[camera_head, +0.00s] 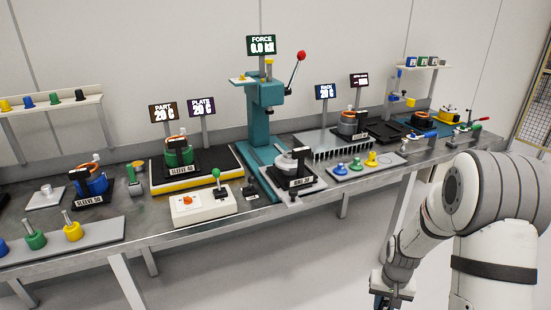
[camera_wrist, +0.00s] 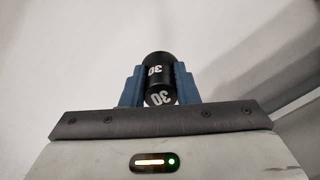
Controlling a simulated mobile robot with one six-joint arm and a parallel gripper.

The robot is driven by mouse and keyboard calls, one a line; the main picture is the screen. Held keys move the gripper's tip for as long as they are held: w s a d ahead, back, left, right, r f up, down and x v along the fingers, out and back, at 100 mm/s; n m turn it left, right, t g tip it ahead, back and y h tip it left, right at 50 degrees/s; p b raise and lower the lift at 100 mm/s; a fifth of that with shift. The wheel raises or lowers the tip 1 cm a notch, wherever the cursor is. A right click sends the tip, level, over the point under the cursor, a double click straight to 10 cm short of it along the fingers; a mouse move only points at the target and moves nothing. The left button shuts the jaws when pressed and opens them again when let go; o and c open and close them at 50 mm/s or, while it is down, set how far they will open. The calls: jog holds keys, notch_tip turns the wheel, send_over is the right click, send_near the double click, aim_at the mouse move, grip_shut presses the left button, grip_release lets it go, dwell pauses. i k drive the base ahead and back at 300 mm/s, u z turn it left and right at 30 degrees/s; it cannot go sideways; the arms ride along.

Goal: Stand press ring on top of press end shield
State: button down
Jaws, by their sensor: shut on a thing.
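My gripper (camera_wrist: 160,76) is shut on a black round piece marked 30 (camera_wrist: 158,68), held between its blue fingers in the wrist view. I cannot tell for certain that this piece is the press ring. In the head view my gripper (camera_head: 386,300) hangs at the bottom edge, in front of the bench and away from the press, partly cut off. The teal press (camera_head: 266,125) stands mid-bench. A silver round part, seemingly the press end shield (camera_head: 287,162), sits at its foot with a black labelled block (camera_head: 296,181) in front.
The long grey bench (camera_head: 140,232) is crowded. A white control box (camera_head: 202,205) stands left of the press foot, and a tray of coloured pegs (camera_head: 366,167) stands to its right. The press has a red-knobbed lever (camera_head: 300,57). The floor before the bench is free.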

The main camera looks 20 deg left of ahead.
aim_at(290, 153)
jog(key=z, duration=1.1)
jog(key=i, duration=0.1)
jog(key=u, duration=1.95)
